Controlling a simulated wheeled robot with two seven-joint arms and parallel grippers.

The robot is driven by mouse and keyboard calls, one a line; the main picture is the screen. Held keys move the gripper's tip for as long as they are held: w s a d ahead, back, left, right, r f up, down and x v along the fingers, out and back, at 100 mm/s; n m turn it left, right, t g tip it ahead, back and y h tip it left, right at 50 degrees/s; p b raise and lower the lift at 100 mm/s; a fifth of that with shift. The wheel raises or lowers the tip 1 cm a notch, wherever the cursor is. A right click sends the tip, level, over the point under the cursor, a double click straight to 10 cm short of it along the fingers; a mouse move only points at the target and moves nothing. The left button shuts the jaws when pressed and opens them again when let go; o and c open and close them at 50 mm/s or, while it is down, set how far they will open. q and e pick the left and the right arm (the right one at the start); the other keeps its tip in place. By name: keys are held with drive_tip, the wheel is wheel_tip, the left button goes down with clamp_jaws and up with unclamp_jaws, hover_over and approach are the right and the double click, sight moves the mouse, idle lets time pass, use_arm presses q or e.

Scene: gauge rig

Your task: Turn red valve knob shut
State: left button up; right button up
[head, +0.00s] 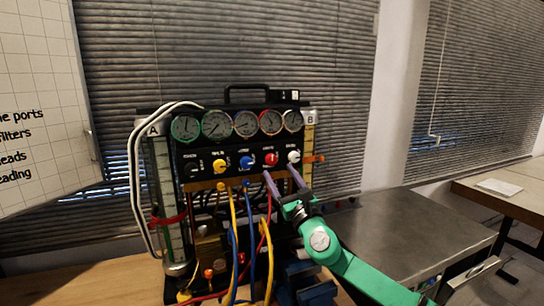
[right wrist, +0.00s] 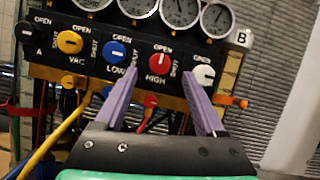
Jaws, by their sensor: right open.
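The red valve knob (head: 270,159), labelled HIGH, is on the black panel (head: 223,163) of the gauge rig. In the right wrist view the red knob (right wrist: 160,64) has a pale pointer line standing roughly upright, with OPEN above and SHUT beside it. My right gripper (head: 281,176) is open and empty just below and in front of the knob. In the right wrist view its two purple fingers (right wrist: 164,90) lie to either side of the red knob, apart from it as far as I can tell. My left gripper is not in view.
A blue knob (right wrist: 115,52) and a white knob (right wrist: 204,75) flank the red one closely. A yellow knob (right wrist: 69,42) is farther left. Gauges (head: 245,123) sit above. Yellow, blue and red hoses (head: 236,245) hang below. A grey-topped table (head: 405,230) stands right.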

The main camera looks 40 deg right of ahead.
sight(272, 161)
drive_tip(key=p+x, duration=0.1)
drive_tip(key=x, duration=0.3)
drive_tip(key=shift+w+d+r, duration=0.2)
drive_tip(key=shift+w, duration=0.1)
drive_tip(key=shift+w+r, duration=0.2)
drive_tip(key=shift+w, duration=0.05)
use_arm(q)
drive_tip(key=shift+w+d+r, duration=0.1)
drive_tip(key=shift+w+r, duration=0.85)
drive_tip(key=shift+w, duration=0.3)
use_arm(e)
drive_tip(key=shift+w+d+f, duration=0.1)
drive_tip(key=shift+w, duration=0.35)
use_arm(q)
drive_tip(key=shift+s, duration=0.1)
use_arm(e)
clamp_jaws()
